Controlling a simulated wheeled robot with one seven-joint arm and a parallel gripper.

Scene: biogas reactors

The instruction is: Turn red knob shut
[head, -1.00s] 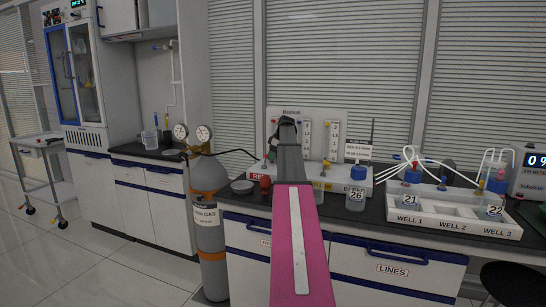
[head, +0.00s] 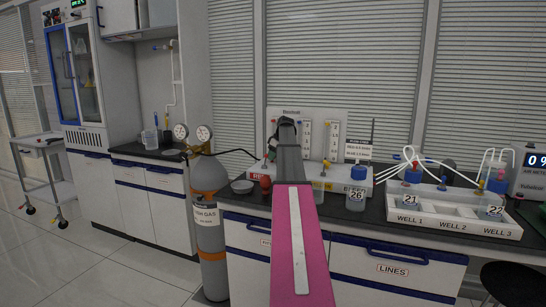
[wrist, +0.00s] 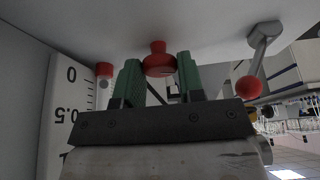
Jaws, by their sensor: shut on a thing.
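The red knob (wrist: 158,62) shows in the wrist view, mounted on a pale panel (wrist: 215,22). The green fingers of my gripper (wrist: 160,72) stand on either side of it, shut on it. The knob's flared face points toward the wrist camera. In the head view my gripper (head: 284,130) is at the flowmeter panel above the bench, and my own arm hides the knob there.
A gas cylinder (head: 208,235) stands left of my arm. Bottle 26 (head: 356,198) and a well tray (head: 450,228) are right.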

